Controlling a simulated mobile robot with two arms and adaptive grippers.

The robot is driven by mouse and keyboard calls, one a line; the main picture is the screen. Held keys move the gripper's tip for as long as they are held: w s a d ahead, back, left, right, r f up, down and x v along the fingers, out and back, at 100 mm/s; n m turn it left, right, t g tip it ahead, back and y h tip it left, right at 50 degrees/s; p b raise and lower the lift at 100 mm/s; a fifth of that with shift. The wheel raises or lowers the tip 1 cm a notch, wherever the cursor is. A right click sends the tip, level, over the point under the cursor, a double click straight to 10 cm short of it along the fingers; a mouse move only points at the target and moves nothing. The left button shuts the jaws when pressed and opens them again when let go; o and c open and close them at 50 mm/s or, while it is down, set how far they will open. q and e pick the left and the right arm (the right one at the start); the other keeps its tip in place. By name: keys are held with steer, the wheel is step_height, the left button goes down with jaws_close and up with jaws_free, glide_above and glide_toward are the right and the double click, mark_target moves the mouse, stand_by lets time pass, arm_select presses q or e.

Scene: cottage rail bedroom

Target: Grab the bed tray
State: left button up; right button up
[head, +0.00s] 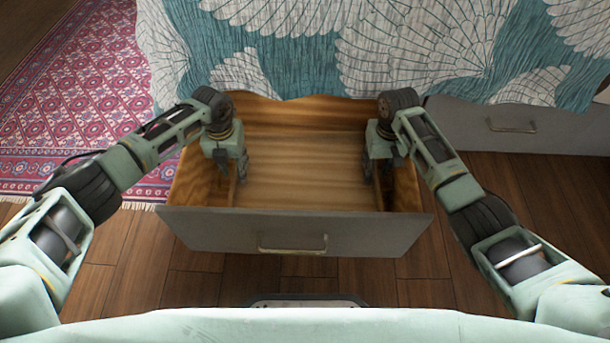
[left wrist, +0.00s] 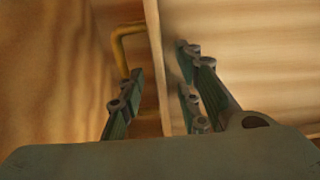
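The bed tray (head: 305,180) is pale wood and appears to lie inside the open drawer, its floor between my two grippers. In the left wrist view the thin edge of the tray's side wall (left wrist: 154,60) runs between the fingers of my left gripper (left wrist: 158,92). A brass-coloured handle (left wrist: 118,45) sticks out from that wall. My left gripper (head: 231,172) is open around the wall, with gaps visible on both sides. My right gripper (head: 377,172) points down at the tray's right side; its fingers are too small to judge.
The drawer (head: 200,228) is pulled out, with a grey front and a metal handle (head: 293,247). The bed's teal crane-patterned cover (head: 420,50) hangs over its back. Another shut drawer (head: 530,133) is at right. A red rug (head: 80,100) lies at left on the wood floor.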

arm_select(q)
steer(key=shift+c, duration=0.5)
arm_select(e)
steer(key=shift+f, duration=0.1)
steer(key=shift+c, duration=0.5)
arm_select(q)
jaws_close()
arm_select(e)
jaws_close()
